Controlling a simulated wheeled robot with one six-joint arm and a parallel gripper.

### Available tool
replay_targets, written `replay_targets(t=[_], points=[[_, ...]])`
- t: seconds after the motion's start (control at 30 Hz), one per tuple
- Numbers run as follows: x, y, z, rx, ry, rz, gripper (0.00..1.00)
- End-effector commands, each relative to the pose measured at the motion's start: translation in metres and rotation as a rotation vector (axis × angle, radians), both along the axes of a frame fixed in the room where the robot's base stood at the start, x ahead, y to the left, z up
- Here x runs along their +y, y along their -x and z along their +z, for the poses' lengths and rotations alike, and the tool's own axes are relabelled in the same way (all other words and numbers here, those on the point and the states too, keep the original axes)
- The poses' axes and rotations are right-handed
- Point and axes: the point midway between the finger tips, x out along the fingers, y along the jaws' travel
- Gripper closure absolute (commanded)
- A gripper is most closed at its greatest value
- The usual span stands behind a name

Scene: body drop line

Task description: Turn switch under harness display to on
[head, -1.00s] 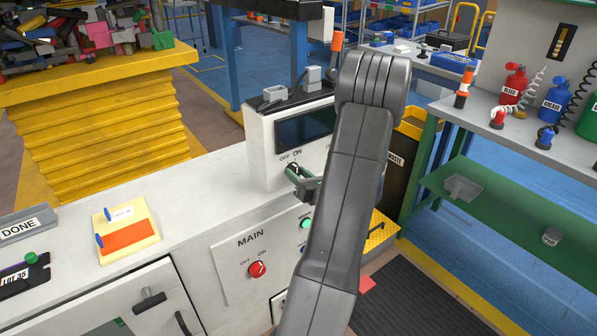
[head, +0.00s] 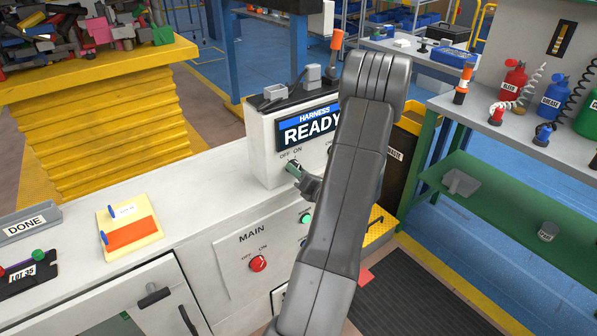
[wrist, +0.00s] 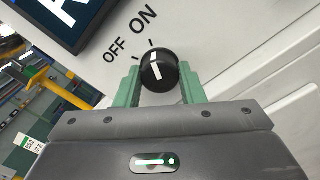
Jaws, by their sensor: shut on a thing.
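The harness display (head: 306,127) on the white box is lit and reads "HARNESS READY". Below it is a black switch knob, clear in the wrist view (wrist: 158,72), with OFF and ON printed above it. The knob's white line points up toward the ON tick. My gripper (head: 294,169) is shut on the knob, with a green finger on each side of it in the wrist view (wrist: 162,88). In the head view the fingers hide most of the knob. My arm covers the right part of the display.
A MAIN panel with a red knob (head: 258,264) and a green button (head: 306,219) sits lower on the bench front. A yellow tray with an orange card (head: 130,232) lies on the bench top. A green shelf unit (head: 490,200) stands to the right.

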Motion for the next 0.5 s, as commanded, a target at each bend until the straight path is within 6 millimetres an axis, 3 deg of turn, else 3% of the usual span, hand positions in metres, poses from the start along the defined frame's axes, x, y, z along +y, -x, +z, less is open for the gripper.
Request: replay_targets(t=[0.17, 0.2, 0.3, 0.5], points=[[-0.0003, 0.0001, -0.0003, 0.002, -0.001, -0.001, 0.87], [-0.0003, 0.0001, -0.0003, 0.002, -0.001, -0.001, 0.61], [-0.0001, 0.0001, -0.0003, 0.001, 0.0, -0.001, 0.43], [0.0, 0.0001, -0.0002, 0.001, -0.001, 0.0, 0.43]])
